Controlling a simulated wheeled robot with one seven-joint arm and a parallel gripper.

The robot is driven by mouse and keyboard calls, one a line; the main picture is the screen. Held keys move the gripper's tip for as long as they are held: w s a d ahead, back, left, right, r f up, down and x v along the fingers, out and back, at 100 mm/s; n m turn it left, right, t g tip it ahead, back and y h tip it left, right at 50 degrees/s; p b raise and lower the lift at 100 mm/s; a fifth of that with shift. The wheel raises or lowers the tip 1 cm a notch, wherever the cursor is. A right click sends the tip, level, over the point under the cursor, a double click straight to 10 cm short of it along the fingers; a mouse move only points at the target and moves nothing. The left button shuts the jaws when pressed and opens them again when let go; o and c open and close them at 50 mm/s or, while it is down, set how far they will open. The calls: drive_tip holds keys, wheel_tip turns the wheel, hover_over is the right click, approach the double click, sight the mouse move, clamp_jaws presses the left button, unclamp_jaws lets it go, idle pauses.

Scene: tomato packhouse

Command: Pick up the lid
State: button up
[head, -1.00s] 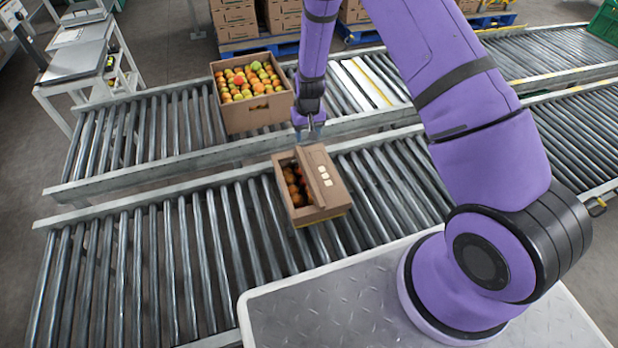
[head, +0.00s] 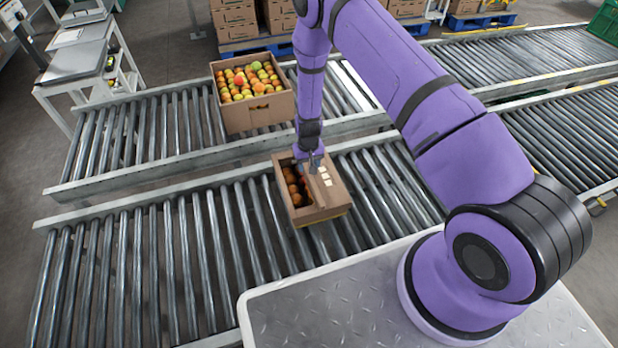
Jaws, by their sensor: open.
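The brown cardboard lid (head: 329,193) lies over the right part of a small carton (head: 318,214) on the near roller conveyor. It has several pale labels on top. Orange-red tomatoes show in the open left part of the carton. My gripper (head: 310,168) points down at the lid's back left part. It is open, with its fingers close to the lid's left edge; whether they touch it or straddle it I cannot tell. The arm hides some of the carton's back.
A larger open carton (head: 257,114) full of red, yellow and green tomatoes stands on the far conveyor (head: 150,140). The near conveyor's rollers (head: 150,270) are bare to the left. Stacked cartons stand on blue pallets (head: 255,46) behind.

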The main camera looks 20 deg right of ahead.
drive_tip(key=shift+s+f, duration=0.1)
drive_tip(key=shift+f, duration=2.05)
clamp_jaws()
wheel_tip(320, 180, up, 16)
drive_tip(key=shift+r, duration=0.2)
idle(0.3)
idle(0.4)
